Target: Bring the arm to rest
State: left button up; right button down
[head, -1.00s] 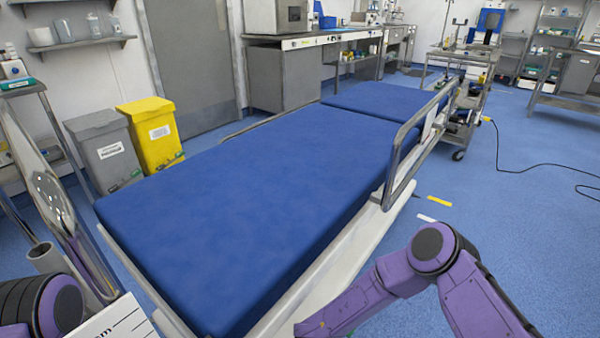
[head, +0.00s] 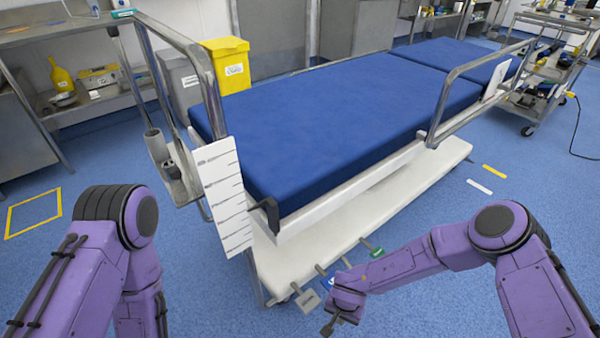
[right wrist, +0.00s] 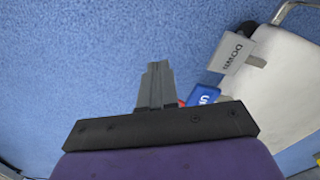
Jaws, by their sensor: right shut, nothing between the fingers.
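My right arm (head: 410,258) reaches in from the right in the head view. Its gripper (head: 328,328) is low in the middle, in front of the table's foot end and near the foot pedals. In the right wrist view the gripper fingers (right wrist: 155,85) are together over blue floor, with nothing between them. My left arm (head: 110,250) bends down at the left of the head view; its gripper is out of frame.
The operating table (head: 330,115) has a blue mattress, side rails and a white base (head: 400,215). A grey pedal marked DOWN (right wrist: 236,55) and a blue pedal (right wrist: 205,96) lie close to the right gripper. A yellow bin (head: 226,68) stands behind.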

jog(key=s+d+r+m+t+h+p, duration=0.2)
jog(key=s+d+r+m+h+p, duration=0.25)
jog(key=s+d, duration=0.45)
jog(key=s+d+r+n+p, duration=0.1)
jog(key=s+d+r+p, duration=0.2)
jog(key=r+p, duration=0.2)
jog(key=s+d+r+n+y+p, duration=0.1)
jog(key=s+d+r+p, duration=0.2)
jog(key=r+p, duration=0.2)
jog(key=s+d+r+n+t+p, duration=0.1)
jog(key=s+d+r+p, duration=0.2)
jog(key=r+p, duration=0.2)
notch_tip(320, 180, up, 4)
jog(key=shift+d+f, duration=0.1)
jog(key=shift+d, duration=0.3)
